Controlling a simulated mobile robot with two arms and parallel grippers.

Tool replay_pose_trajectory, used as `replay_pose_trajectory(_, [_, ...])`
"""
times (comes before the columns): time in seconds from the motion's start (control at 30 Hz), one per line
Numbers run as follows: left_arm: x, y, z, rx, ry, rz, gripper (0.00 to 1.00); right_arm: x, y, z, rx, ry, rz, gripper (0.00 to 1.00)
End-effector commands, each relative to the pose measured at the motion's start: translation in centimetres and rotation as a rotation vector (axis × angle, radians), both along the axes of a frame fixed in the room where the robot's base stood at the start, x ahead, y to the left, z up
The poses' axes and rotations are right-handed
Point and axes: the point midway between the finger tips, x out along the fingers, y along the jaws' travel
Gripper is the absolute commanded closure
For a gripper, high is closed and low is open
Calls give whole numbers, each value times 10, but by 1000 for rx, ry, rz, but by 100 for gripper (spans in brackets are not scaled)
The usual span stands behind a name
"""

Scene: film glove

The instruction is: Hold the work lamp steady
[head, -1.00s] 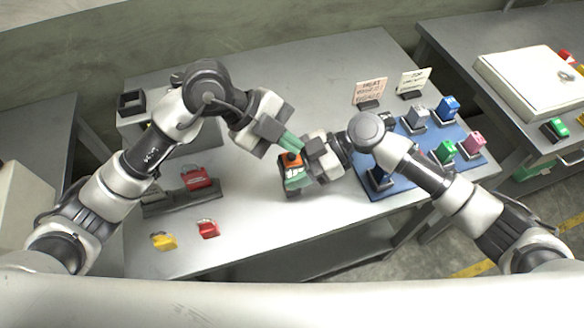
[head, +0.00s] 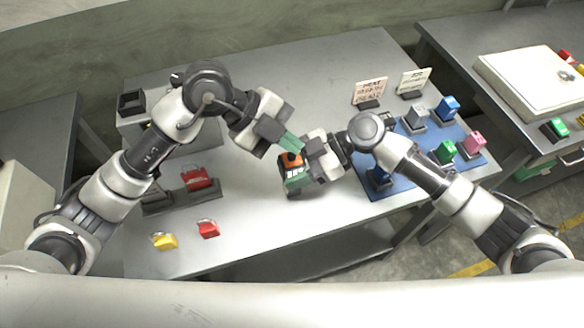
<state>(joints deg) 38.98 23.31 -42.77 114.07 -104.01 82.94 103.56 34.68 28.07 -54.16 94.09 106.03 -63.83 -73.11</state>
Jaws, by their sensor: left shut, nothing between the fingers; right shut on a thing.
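The work lamp (head: 291,161), a small orange body with a dark knob on top, is at the middle of the grey table. My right gripper (head: 296,181), with green fingers, is shut on it from the right and hides part of it. I cannot tell whether the lamp touches the table. My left gripper (head: 291,144) is shut and empty, its green fingertips just above the lamp's dark knob. I cannot tell whether they touch it.
A blue mat (head: 408,172) with several coloured items lies at the right, partly under my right arm. Two signs (head: 370,92) stand behind it. A red item (head: 197,178) sits in a dark holder (head: 183,200) at the left. Yellow (head: 164,241) and red (head: 208,228) tags lie in front.

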Motion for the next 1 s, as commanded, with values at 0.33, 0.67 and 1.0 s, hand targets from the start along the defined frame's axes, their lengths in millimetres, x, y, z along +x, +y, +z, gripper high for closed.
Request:
replay_pose_trajectory(0.33, [0,0,-9,1,0,0,100,0,0,0,0,0,0,86])
replay_pose_trajectory(0.67, [0,0,-9,1,0,-1,100,0,0,0,0,0,0,86])
replay_pose_trajectory(1.0, [0,0,-13,0,0,0,100,0,0,0,0,0,0,86])
